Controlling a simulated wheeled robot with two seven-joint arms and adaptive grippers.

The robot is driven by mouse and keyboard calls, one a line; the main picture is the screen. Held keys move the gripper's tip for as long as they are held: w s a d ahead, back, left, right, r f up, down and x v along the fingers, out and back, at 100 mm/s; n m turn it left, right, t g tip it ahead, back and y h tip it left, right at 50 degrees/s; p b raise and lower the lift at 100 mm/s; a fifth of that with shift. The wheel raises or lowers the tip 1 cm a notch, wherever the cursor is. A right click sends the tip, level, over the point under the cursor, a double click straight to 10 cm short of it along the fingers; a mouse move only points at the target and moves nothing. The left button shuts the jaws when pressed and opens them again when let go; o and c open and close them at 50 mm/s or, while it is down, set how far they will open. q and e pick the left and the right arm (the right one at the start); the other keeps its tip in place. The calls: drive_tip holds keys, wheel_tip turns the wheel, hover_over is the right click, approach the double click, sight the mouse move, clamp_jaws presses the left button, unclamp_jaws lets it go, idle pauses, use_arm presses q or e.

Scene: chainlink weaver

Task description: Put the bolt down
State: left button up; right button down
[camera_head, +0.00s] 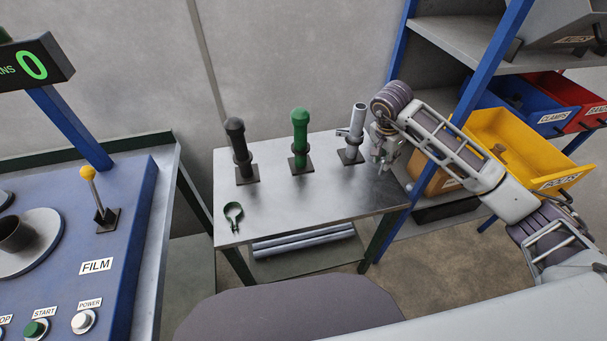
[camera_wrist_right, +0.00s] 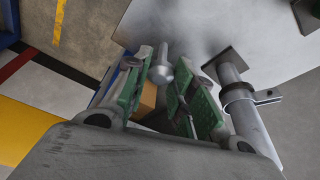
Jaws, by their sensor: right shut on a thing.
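My right gripper (camera_head: 382,152) hangs over the right side of the metal table (camera_head: 300,205), just right of the grey metal tool on its stand. In the right wrist view the gripper (camera_wrist_right: 174,80) has its green-padded fingers on either side of a grey bolt (camera_wrist_right: 160,70). The bolt's round head faces the camera and its shank points away, close to the left finger. The gripper is shut on the bolt. In the head view the bolt is too small to make out clearly. My left gripper is not in view.
Black (camera_head: 237,145), green (camera_head: 300,135) and grey (camera_head: 356,125) tools stand upright on the table's back half. A small green-handled tool (camera_head: 233,213) lies front left. The table's front middle is clear. A yellow bin (camera_head: 515,145) and blue rack stand right; a blue machine (camera_head: 90,240) stands left.

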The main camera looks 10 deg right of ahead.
sight(381, 170)
idle(0.3)
drive_tip(key=shift+f+p, duration=0.3)
drive_tip(key=shift+f, duration=2.8)
drive_tip(key=shift+f, duration=0.1)
drive_tip(key=shift+f, duration=1.8)
drive_tip(key=shift+f, duration=0.15)
drive_tip(key=c, duration=1.2)
unclamp_jaws()
drive_tip(key=shift+r, duration=0.2)
drive_tip(key=shift+v, duration=5.95)
